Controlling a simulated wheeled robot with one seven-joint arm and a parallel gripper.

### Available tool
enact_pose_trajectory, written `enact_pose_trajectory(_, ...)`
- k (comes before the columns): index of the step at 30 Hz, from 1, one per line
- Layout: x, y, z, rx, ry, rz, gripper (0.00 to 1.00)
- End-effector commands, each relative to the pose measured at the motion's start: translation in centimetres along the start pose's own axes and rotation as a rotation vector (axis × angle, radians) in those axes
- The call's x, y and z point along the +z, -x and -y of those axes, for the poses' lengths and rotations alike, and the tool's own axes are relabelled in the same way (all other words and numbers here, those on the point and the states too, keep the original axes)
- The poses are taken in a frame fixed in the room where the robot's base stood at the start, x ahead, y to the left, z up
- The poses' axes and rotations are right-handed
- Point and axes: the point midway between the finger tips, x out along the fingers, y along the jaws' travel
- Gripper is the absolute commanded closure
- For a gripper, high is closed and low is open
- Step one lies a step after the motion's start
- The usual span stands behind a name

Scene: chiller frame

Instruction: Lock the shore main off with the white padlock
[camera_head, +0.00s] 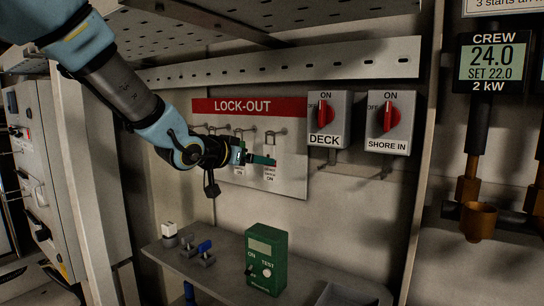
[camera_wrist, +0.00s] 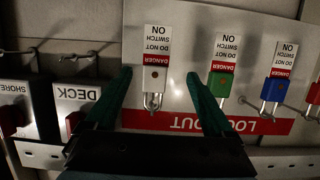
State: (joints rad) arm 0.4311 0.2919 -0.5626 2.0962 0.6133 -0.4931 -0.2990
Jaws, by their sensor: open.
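The white padlock (camera_wrist: 155,80) with its danger tag hangs on the lock-out board, upside down in the wrist view. My gripper (camera_wrist: 159,76) is open, with one green finger on each side of the padlock and a gap on both sides. In the head view my gripper (camera_head: 256,158) is at the board's right part, and a finger partly hides the padlock; its tag (camera_head: 270,173) shows below. The SHORE IN switch (camera_head: 390,118), a grey box with a red knob, is right of the board; its label also shows in the wrist view (camera_wrist: 14,100).
The DECK switch (camera_head: 328,118) sits between the board (camera_head: 300,150) and SHORE IN. A green padlock (camera_wrist: 220,82) and a blue padlock (camera_wrist: 272,88) hang beside the white one. A green tester (camera_head: 266,258) stands on the shelf below. A perforated rail (camera_head: 300,68) runs above.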

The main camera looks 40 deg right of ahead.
Motion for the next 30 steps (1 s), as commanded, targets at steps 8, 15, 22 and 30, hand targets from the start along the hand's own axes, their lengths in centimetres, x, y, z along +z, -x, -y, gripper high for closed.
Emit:
enact_pose_trajectory(8,-0.1,-2.3,-0.1,0.000,0.001,0.001,0.12)
enact_pose_trajectory(15,-0.4,-5.6,-0.8,0.000,0.002,0.003,0.12)
enact_pose_trajectory(22,-0.1,-7.1,-0.7,-0.003,0.001,0.002,0.12)
enact_pose_trajectory(30,-0.1,-7.0,-0.7,-0.003,0.000,0.002,0.23)
